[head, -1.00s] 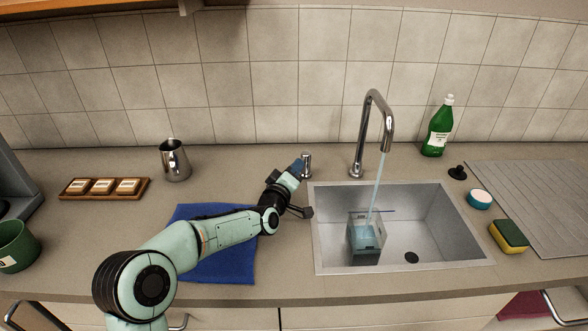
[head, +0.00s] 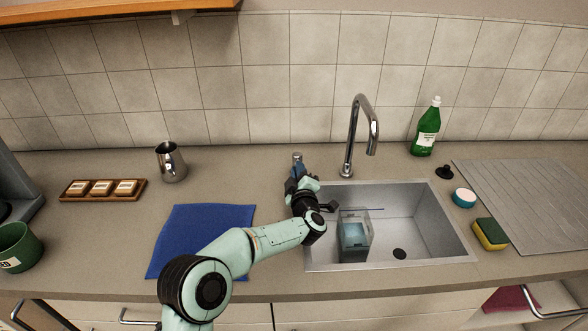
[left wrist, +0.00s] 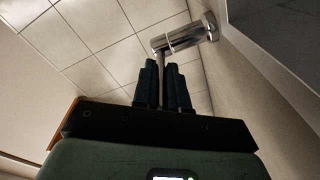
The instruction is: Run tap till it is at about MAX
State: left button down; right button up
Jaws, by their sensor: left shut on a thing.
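The chrome tap (head: 357,130) arches over the sink, and no water runs from its spout. The tap's control (head: 297,158) is a short chrome post left of the spout; in the left wrist view it is a chrome cylinder (left wrist: 192,36) with a thin lever. My left gripper (head: 298,174) is at this post, its two dark fingers (left wrist: 163,82) shut on the lever. A clear tank (head: 354,235) stands upright in the sink with bluish water in it. Its MAX mark cannot be read, so the exact level is unclear. My right gripper is not in view.
The steel sink (head: 436,233) has a dark drain (head: 399,254). A green bottle (head: 427,130), black plug (head: 445,172), blue-white round thing (head: 464,198) and sponge (head: 490,234) stand to the right. A blue cloth (head: 200,232) and steel jug (head: 171,163) are at left.

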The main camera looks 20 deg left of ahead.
pick_arm(q)
jog(key=shift+r, duration=0.1)
jog(key=c, duration=1.2)
grip_release()
jog(key=shift+o, duration=0.2)
jog(key=b+v, duration=0.1)
jog(key=v, duration=1.2)
jog(key=shift+s+d+b, duration=0.1)
jog(key=shift+s+b, duration=0.1)
jog(key=shift+b, duration=0.15)
